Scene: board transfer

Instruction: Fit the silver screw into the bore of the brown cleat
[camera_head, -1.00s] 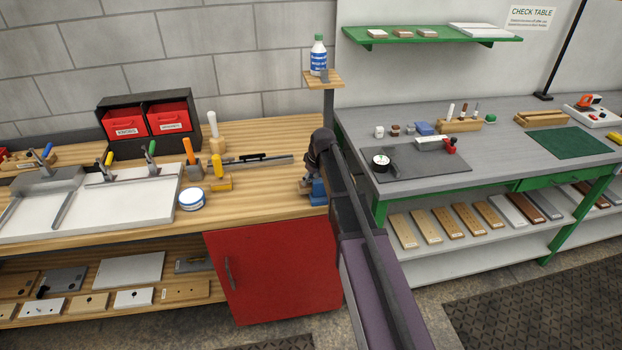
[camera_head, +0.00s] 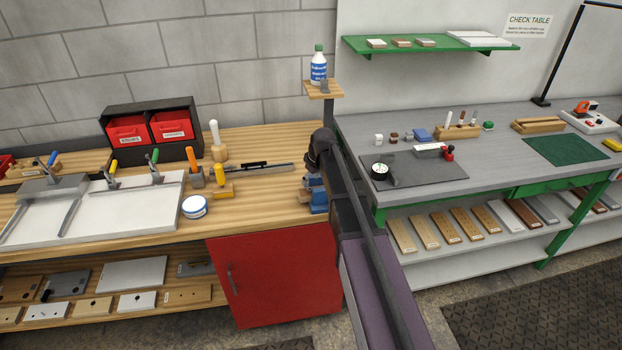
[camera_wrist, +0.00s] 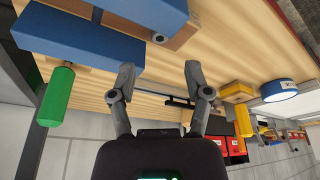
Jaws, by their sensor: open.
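My gripper (camera_wrist: 160,80) is open and empty in the wrist view, its two fingers apart over the wooden bench. The blue vise (camera_wrist: 95,58) is just beyond the fingers, at the upper left. A brown piece, which looks like the cleat (camera_wrist: 182,40), shows between its blue jaws. A small silver ring with a dark centre (camera_wrist: 158,38) shows at the cleat; I cannot tell whether it is the screw or the rim of the bore. In the head view the vise (camera_head: 318,198) is partly hidden by my arm and dark gripper (camera_head: 318,150).
A green-handled tool (camera_wrist: 58,95) stands beside the vise. A yellow-handled tool (camera_wrist: 240,108) and a white-and-blue tin (camera_wrist: 280,90) are on the bench. A bottle (camera_head: 319,66) stands on a small raised shelf behind my gripper. The grey check table (camera_head: 490,150) is at the right.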

